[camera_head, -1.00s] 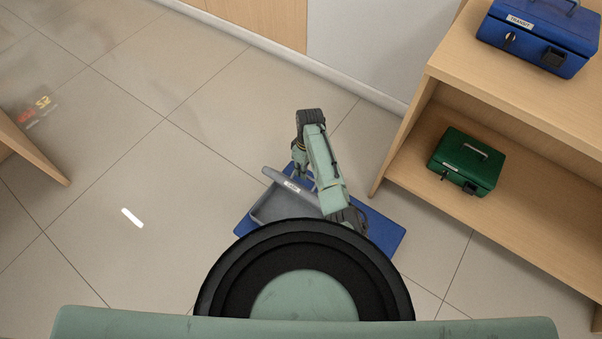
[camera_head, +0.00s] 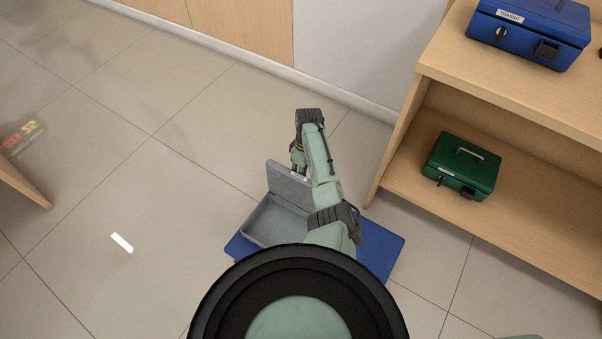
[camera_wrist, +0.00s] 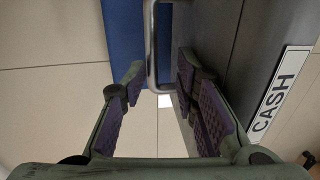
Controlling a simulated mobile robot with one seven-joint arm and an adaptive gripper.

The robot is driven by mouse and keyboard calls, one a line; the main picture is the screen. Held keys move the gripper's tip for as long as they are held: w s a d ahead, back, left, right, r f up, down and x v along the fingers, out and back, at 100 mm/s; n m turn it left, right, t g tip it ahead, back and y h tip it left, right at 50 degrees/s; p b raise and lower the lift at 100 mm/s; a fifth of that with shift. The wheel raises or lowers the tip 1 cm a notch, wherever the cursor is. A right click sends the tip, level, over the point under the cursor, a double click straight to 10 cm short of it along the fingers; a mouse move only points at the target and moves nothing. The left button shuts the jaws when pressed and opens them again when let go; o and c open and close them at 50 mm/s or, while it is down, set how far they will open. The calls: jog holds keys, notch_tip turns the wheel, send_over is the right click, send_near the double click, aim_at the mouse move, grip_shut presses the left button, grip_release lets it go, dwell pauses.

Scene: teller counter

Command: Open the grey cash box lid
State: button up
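The grey cash box (camera_head: 262,226) sits on a blue mat (camera_head: 379,250) on the floor, its inside showing. Its lid (camera_head: 287,184) stands raised, steeply tilted up from the box. In the wrist view the lid (camera_wrist: 262,55) fills the right side, with a white CASH label (camera_wrist: 280,92) and a metal handle (camera_wrist: 151,50). My gripper (camera_wrist: 160,68) has its fingers spread apart, with the handle in the gap between them; contact with the handle is not clear. In the head view my gripper (camera_head: 299,166) is at the lid's outer side, partly hidden.
A wooden shelf unit (camera_head: 520,110) stands on the right, with a blue TRANSIT box (camera_head: 528,30) on top and a green box (camera_head: 462,165) on the lower shelf. A cabinet and wall (camera_head: 345,50) are behind. Tiled floor on the left is mostly free.

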jog(key=w+d+r, duration=0.4)
jog(key=w+r, duration=0.2)
jog(key=r, duration=0.4)
dwell(1.2)
dwell(0.5)
notch_tip(320, 180, up, 12)
jog(key=w+d, duration=0.1)
jog(key=w, duration=0.1)
jog(key=shift+c, duration=0.3)
